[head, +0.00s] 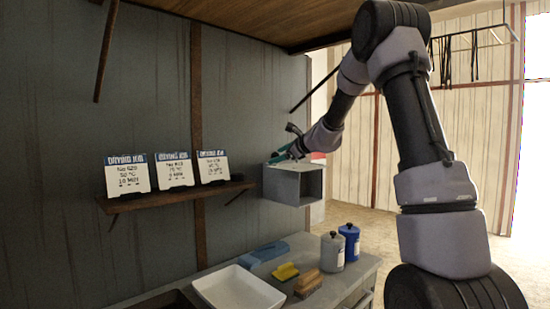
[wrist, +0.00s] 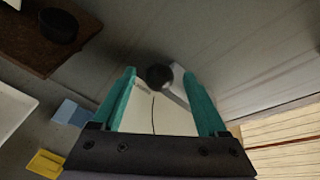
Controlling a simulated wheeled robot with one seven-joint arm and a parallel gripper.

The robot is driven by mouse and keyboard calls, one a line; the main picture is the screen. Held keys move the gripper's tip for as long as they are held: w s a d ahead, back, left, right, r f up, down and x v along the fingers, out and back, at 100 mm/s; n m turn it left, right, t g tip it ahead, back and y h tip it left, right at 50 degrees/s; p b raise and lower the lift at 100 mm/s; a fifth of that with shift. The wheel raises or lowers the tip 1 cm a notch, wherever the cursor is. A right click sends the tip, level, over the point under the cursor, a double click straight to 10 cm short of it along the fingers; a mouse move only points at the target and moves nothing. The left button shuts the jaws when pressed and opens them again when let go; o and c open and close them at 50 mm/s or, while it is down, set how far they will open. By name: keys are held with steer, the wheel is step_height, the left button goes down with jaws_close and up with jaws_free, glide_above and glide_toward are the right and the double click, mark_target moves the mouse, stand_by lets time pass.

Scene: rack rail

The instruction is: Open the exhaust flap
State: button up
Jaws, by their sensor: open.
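A grey box-shaped duct (head: 278,184) sticks out from the wall at the middle of the head view, its open end facing right. I take it to be the exhaust; I cannot make out a separate flap. My gripper (head: 288,153) is just above its top. In the wrist view, my gripper (wrist: 159,74) has its teal fingers apart with nothing clamped. A black round knob (wrist: 159,75) on a grey lever appears between and beyond the fingertips; the knob also shows in the head view (head: 292,128). Whether the fingers touch the lever is unclear.
A shelf (head: 165,203) with several drying-kiln cards is on the wall at left. A dark diagonal bar (head: 313,90) is above the duct.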

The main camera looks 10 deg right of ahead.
steer(key=shift+x, duration=1.1)
jaws_close()
stand_by(0.7)
